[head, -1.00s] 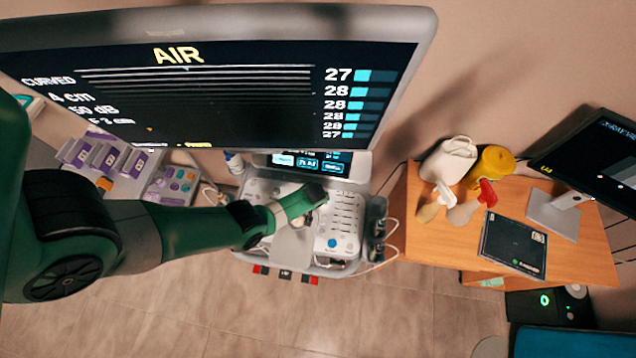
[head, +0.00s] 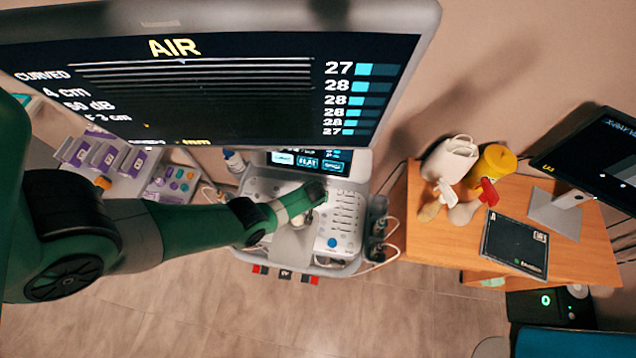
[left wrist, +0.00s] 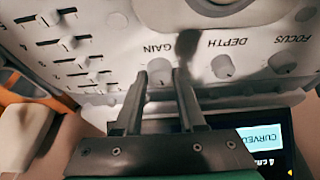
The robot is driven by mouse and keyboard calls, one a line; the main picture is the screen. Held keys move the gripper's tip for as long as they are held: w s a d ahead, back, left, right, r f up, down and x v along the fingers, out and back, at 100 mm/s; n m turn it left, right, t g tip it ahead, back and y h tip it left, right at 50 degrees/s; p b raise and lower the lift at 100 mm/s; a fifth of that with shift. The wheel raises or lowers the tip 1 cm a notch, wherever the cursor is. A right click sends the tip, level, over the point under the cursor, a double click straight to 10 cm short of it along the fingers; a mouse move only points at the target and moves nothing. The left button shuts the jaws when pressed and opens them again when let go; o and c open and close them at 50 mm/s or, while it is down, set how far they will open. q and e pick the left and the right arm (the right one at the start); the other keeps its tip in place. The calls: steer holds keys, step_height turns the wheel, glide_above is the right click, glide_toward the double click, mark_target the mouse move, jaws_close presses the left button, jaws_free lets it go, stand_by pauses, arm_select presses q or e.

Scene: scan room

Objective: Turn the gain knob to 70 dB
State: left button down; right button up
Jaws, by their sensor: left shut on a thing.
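In the head view my left gripper (head: 312,194) reaches over the ultrasound console (head: 345,210), and the arm hides the knob there. The large monitor (head: 200,100) shows AIR, CURVED, 4 cm and what reads as 50 dB. My right gripper is not in view.
The depth knob (left wrist: 223,67) and focus knob (left wrist: 305,70) stand beside the gain knob. Several sliders (left wrist: 68,42) are on the panel's other side. A wooden desk (head: 430,240) holds bottles and a tablet at the right.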

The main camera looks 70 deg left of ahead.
arm_select(q)
steer(key=shift+m, duration=0.4)
steer(key=shift+s+a+m+t+h+p, duration=0.15)
steer(key=shift+m+t+h+p, duration=0.25)
steer(key=shift+m, duration=0.8)
steer(key=m+h, duration=0.1)
steer(key=m, duration=0.1)
steer(key=shift+m+t, duration=0.4)
steer(key=m+h+b, duration=0.1)
steer(key=m, duration=0.1)
steer(key=shift+a+f+m, duration=0.1)
steer(key=shift+f+m, duration=0.05)
steer(key=shift+m, duration=0.15)
steer(key=shift+m+h+b, duration=0.6)
steer(key=shift+m+b, duration=0.3)
steer(key=shift+m, duration=0.6)
steer(key=c, duration=0.5)
jaws_free()
